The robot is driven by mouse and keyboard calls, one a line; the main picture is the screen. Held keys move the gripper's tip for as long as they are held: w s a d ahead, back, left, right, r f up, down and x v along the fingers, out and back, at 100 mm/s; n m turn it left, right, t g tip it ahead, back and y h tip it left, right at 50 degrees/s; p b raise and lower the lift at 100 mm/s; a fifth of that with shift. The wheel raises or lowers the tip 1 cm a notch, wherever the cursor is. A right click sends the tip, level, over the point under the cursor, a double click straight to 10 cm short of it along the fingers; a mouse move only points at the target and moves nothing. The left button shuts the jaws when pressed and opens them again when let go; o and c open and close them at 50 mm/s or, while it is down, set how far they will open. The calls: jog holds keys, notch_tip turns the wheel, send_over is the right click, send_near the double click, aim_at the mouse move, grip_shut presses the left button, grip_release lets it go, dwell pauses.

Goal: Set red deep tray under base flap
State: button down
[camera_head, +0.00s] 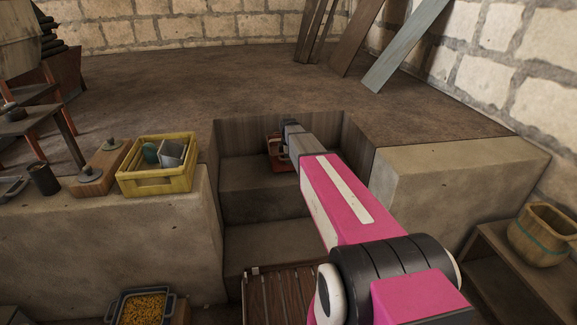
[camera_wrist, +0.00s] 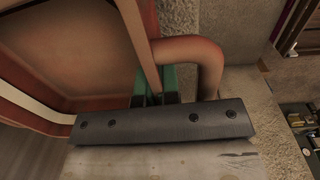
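The red deep tray (camera_head: 274,146) sits at the far end of the sunken pit in the head view, partly hidden by my arm's end. In the wrist view its reddish-brown wall and floor (camera_wrist: 75,45) fill the upper left, and a rounded handle (camera_wrist: 208,62) loops on the right. My gripper (camera_wrist: 156,82) has its green fingers close together, one on each side of the tray's thin rim, and looks shut on it. In the head view my gripper (camera_head: 288,132) is small and its fingers are hidden. I cannot pick out the base flap for sure.
The pit has stone steps (camera_head: 262,190) and wooden back walls (camera_head: 240,137). Stone blocks flank it. A yellow crate (camera_head: 158,178) stands on the left block. A slatted wooden panel (camera_head: 280,290) lies below, and a basket (camera_head: 541,236) stands at right.

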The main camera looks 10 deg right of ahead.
jog(key=shift+f, duration=1.8)
jog(key=c, duration=1.4)
grip_release()
jog(key=shift+o, duration=0.2)
